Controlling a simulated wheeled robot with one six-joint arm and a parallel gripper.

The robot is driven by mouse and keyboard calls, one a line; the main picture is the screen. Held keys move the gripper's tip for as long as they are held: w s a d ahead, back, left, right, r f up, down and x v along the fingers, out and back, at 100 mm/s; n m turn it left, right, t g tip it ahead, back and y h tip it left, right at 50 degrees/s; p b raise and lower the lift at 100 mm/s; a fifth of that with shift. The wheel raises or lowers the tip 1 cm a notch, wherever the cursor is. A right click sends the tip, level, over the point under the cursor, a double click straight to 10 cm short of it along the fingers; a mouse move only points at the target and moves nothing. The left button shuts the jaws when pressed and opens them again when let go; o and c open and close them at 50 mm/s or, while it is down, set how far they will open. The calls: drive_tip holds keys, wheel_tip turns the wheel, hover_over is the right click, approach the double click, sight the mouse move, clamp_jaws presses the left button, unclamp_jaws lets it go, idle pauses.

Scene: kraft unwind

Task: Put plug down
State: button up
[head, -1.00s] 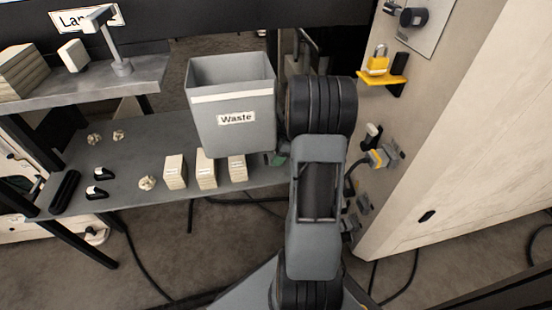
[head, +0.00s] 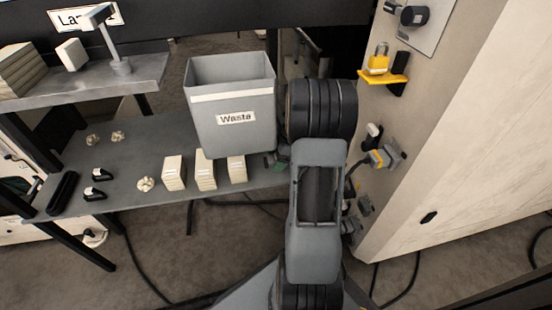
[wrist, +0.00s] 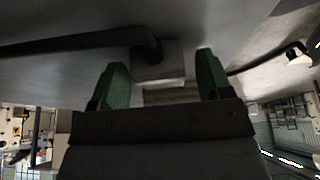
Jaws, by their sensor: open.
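My gripper (wrist: 162,75) is open in the wrist view, with a green finger on each side. A pale grey block (wrist: 165,76) with a dark, cable-like bar running left from it shows between and beyond the fingertips. It may be the plug, but I cannot tell for sure, nor whether a finger touches it. In the head view my arm hides most of the gripper; only a bit of green shows by the table's right end. A grey and yellow connector (head: 381,158) is on the pale cabinet side, right of my arm.
A grey waste bin (head: 233,105) stands left of my arm, at the table (head: 135,150). Labelled blocks (head: 205,170) stand in front of it. A yellow padlock (head: 378,60) sits on a yellow bracket on the cabinet (head: 395,215). Black cables lie on the floor.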

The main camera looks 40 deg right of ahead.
drive_tip(key=shift+r, duration=0.1)
drive_tip(key=shift+r+p, duration=0.25)
drive_tip(key=shift+p, duration=0.1)
drive_tip(key=p+v, duration=0.4)
drive_tip(key=v, duration=0.7)
drive_tip(key=shift+r, duration=0.35)
drive_tip(key=shift+d, duration=0.15)
